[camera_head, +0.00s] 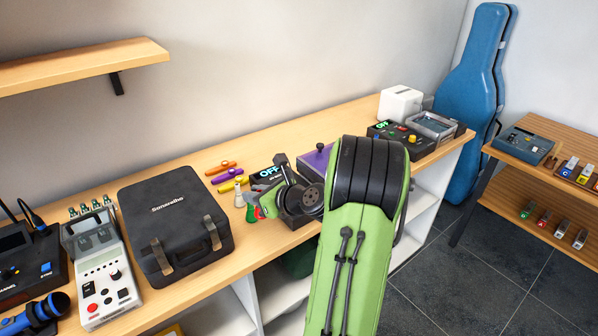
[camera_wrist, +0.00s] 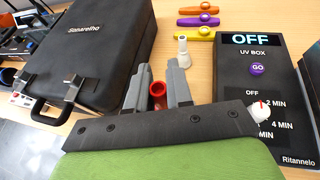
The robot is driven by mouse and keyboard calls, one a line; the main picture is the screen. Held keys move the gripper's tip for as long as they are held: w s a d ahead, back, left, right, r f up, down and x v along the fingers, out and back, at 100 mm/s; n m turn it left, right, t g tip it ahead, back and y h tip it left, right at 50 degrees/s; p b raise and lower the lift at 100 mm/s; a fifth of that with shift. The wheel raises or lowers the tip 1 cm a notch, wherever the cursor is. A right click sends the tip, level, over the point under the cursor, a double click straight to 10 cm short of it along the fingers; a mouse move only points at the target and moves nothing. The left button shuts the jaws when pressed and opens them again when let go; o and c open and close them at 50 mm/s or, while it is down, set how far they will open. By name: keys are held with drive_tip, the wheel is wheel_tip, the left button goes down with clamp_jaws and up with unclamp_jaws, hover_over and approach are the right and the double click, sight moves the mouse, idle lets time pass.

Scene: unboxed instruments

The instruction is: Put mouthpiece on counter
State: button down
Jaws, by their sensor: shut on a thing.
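A small red tubular mouthpiece (camera_wrist: 157,92) is between my two grey fingers (camera_wrist: 161,80) in the wrist view, with its open round end showing. My gripper is shut on it. In the head view the red mouthpiece (camera_head: 259,213) shows just left of my gripper (camera_head: 266,204), over the wooden counter (camera_head: 205,274) near its front edge. I cannot tell whether it touches the counter. A white mouthpiece (camera_wrist: 182,47) stands on the counter just beyond my fingers, and it also shows in the head view (camera_head: 239,199). A small green piece (camera_head: 250,214) is beside the red one.
A black case (camera_head: 170,215) stands to the left. A black UV box (camera_wrist: 258,75) reading OFF is close on the right. Orange, purple and yellow kazoos (camera_wrist: 198,21) lie behind. A purple-lidded box (camera_head: 314,160) is partly hidden by my arm. Bare counter shows in front of the case.

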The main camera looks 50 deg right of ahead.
wheel_tip(320, 180, down, 8)
drive_tip(key=b, duration=0.2)
drive_tip(key=shift+s+r+b, duration=0.1)
drive_tip(key=shift+r+b, duration=0.05)
drive_tip(key=shift+b, duration=0.2)
drive_tip(key=shift+r, duration=0.15)
drive_tip(key=c, duration=1)
unclamp_jaws()
